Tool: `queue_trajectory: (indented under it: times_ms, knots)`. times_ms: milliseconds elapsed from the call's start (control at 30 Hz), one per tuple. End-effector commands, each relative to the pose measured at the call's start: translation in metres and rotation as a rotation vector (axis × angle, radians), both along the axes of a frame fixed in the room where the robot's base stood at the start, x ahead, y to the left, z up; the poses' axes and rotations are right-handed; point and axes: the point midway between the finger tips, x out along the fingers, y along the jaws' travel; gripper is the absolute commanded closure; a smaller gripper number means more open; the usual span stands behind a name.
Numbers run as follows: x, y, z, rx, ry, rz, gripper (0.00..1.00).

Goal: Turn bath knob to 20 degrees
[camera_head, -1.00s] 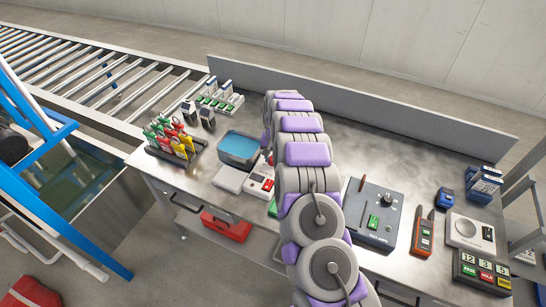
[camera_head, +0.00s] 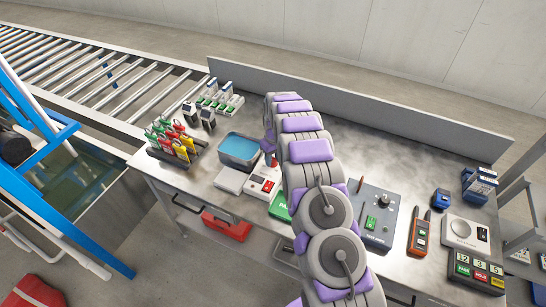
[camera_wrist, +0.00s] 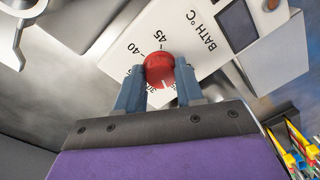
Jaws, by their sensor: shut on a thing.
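The red bath knob (camera_wrist: 159,67) sits on a white panel (camera_wrist: 195,25) marked "BATH °C", with scale figures 40 and 45 beyond the knob in the wrist view. A white line on the knob points to the near side, by a figure partly hidden behind a finger. My gripper (camera_wrist: 159,80) is shut on the knob, with one blue-grey finger on each side. In the head view the white bath unit (camera_head: 251,193) stands just in front of the blue-filled basin (camera_head: 240,148). My arm covers part of the bench there.
A rack of coloured tools (camera_head: 171,143) stands left of the basin and also shows in the wrist view (camera_wrist: 302,152). A grey box with a black knob (camera_head: 372,216) and an orange meter (camera_head: 419,234) stand right of my arm.

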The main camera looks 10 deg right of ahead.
Motion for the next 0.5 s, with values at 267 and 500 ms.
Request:
queue_trajectory:
  times_ms: [267, 500]
  knots:
    - [0.0012, -0.0006, 0.0009, 0.002, 0.0, 0.259, 0.94]
    - [0.0032, -0.0015, 0.0025, 0.001, -0.005, 0.486, 0.94]
